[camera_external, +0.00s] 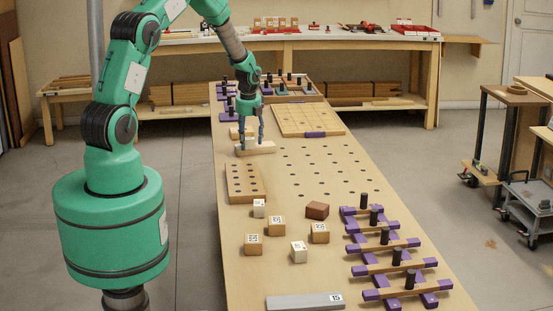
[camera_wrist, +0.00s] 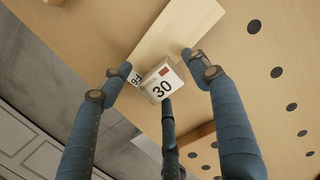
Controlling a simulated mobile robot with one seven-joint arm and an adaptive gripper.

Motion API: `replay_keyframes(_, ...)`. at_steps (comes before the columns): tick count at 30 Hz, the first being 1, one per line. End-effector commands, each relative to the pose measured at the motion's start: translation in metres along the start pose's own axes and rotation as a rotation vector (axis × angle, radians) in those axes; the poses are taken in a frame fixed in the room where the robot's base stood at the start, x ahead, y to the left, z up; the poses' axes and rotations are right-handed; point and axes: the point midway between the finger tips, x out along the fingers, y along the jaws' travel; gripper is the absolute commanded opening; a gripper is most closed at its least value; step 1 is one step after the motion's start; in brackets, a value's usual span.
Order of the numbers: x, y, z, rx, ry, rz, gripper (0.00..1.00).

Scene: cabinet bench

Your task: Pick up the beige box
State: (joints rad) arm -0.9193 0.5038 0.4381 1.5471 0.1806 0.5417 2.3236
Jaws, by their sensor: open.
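A long, pale beige box (camera_external: 256,150) lies flat on the bench beneath my gripper (camera_external: 252,142). In the wrist view a pale beige block (camera_wrist: 178,38) runs up and to the right, with a white label reading 30 (camera_wrist: 161,83) at its near end. A second, partly cut label shows beside it. My gripper (camera_wrist: 156,74) is open, with its three blue fingers spread around this labelled end. I cannot tell whether any finger touches it. Another pale block (camera_external: 238,133) lies just behind, partly hidden by my gripper in the external view.
A drilled wooden block (camera_external: 245,184) lies nearer on the bench (camera_external: 235,260). Several small labelled cubes (camera_external: 277,226), a reddish-brown block (camera_external: 317,210) and purple racks with black pegs (camera_external: 385,245) stand in front. A gridded board (camera_external: 307,119) lies behind right. A holed bench area lies to the right.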

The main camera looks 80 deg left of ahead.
Motion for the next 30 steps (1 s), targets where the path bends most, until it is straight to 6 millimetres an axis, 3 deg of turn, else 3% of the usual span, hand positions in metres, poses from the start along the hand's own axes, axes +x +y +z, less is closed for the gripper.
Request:
replay_keyframes(3,0.0,0.0,0.0,0.0,0.0,0.0,0.61)
replay_keyframes(4,0.0,0.0,0.0,0.0,0.0,0.0,0.57)
replay_keyframes(12,0.0,0.0,0.0,0.0,0.0,0.0,0.03)
replay_keyframes(23,-0.002,0.0,0.0,0.0,0.0,0.0,0.0)
replay_keyframes(30,-0.019,-0.001,0.004,0.0,-0.002,-0.002,0.0)
